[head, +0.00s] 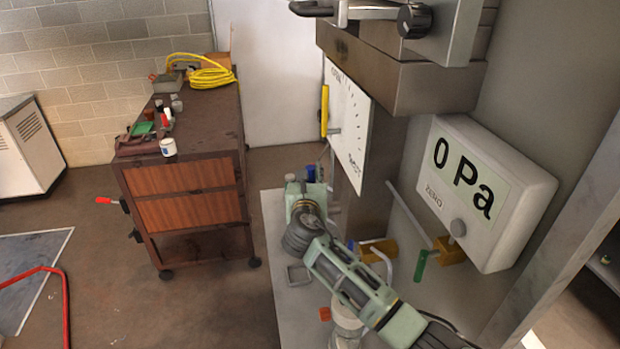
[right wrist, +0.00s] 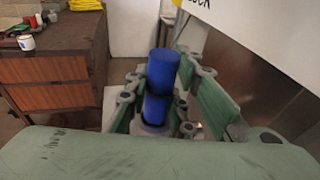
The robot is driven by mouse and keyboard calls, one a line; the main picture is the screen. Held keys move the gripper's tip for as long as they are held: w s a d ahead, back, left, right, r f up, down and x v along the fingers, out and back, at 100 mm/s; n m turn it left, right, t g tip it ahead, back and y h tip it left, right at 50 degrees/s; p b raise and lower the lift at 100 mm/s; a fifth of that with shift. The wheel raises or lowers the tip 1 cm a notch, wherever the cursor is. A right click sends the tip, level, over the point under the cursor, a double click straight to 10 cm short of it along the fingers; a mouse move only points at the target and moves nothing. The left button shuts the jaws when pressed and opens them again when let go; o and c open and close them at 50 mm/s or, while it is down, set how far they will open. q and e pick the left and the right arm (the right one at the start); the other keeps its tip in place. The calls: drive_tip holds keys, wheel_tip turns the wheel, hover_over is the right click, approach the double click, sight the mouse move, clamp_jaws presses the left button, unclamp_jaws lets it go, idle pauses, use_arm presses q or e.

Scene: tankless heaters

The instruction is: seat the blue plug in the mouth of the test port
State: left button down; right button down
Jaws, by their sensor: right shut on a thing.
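The blue plug (right wrist: 162,72) stands between the fingers of my right gripper (right wrist: 160,95) in the right wrist view. It has a wider upper cylinder and a narrower blue part below, with a grey round piece under it. I cannot tell whether that grey piece is the test port, and I cannot pick out the port's mouth for certain. The right gripper (head: 310,184) is shut on the plug. In the head view it is beside the grey wall panel, left of the gauge board, and the plug is mostly hidden there. My left gripper is not in view.
A white gauge board (head: 347,125) and a "0 Pa" display (head: 480,190) are close on the right. Brass fittings (head: 375,250) and a green-handled valve (head: 420,265) sit below them. A brown cabinet (head: 190,205) with tools stands left. Floor between is clear.

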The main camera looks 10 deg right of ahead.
drive_tip(key=shift+f+b, duration=0.55)
drive_tip(key=shift+f, duration=0.45)
drive_tip(key=c, duration=1.9)
unclamp_jaws()
drive_tip(key=shift+s, duration=0.1)
drive_tip(key=o, duration=0.4)
drive_tip(key=shift+a+f, duration=0.1)
drive_tip(key=shift+f, duration=0.05)
drive_tip(key=shift+o, duration=0.2)
drive_tip(key=shift+s+f, duration=0.1)
drive_tip(key=shift+f, duration=0.1)
drive_tip(key=r+v, duration=0.1)
drive_tip(key=v, duration=1)
drive_tip(key=shift+s+a, duration=0.2)
drive_tip(key=shift+s, duration=0.1)
